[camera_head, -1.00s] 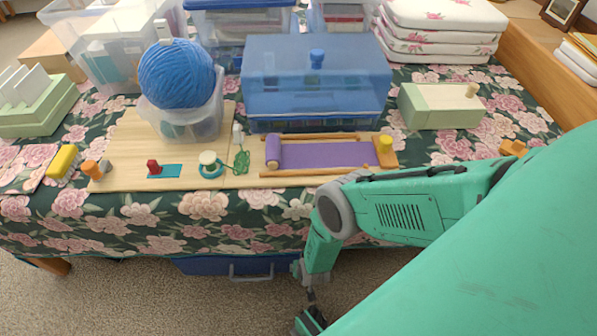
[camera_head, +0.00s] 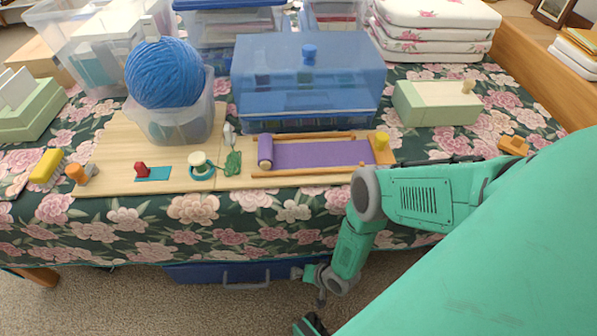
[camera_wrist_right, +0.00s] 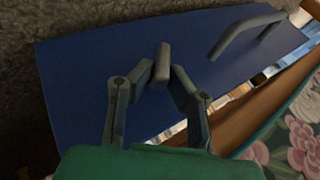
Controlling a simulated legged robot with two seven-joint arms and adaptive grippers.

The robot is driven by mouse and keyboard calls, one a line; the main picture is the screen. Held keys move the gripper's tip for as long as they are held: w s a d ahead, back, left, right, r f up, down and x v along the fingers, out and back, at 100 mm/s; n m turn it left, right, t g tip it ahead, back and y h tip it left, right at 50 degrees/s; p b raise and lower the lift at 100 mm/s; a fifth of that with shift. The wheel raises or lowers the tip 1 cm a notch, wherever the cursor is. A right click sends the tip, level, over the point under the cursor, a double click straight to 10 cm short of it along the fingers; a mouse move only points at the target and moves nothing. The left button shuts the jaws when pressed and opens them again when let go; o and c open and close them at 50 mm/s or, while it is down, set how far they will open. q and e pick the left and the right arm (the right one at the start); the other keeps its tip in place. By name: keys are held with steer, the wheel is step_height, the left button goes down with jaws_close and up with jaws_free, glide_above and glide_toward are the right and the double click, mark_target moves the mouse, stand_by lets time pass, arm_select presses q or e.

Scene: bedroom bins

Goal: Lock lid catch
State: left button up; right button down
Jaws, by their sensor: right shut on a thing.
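A blue bin (camera_head: 200,273) with a grey handle (camera_head: 247,282) sits low under the front edge of the bed. In the right wrist view its blue surface (camera_wrist_right: 85,80) fills the middle, with the handle (camera_wrist_right: 245,30) at upper right. A small grey catch (camera_wrist_right: 162,62) stands up from the blue surface between my right fingertips. My right gripper (camera_wrist_right: 163,72) is shut on this catch. In the head view my right gripper (camera_head: 303,272) is at the bin's right end, right of the handle; the catch is too small to make out there. My left gripper is not in view.
The bed (camera_head: 130,230) with a floral cover is above the bin. On it are wooden boards (camera_head: 100,150), a blue lidded box (camera_head: 310,75), a tub with blue yarn (camera_head: 165,75) and a green box (camera_head: 435,105). Carpet (camera_head: 140,310) lies open in front.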

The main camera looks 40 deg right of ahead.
steer(key=shift+w+d, duration=0.1)
steer(key=shift+d, duration=0.15)
steer(key=c, duration=1.7)
jaws_free()
steer(key=shift+o, duration=0.7)
steer(key=shift+a, duration=0.1)
steer(key=v, duration=1.2)
steer(key=shift+f, duration=0.1)
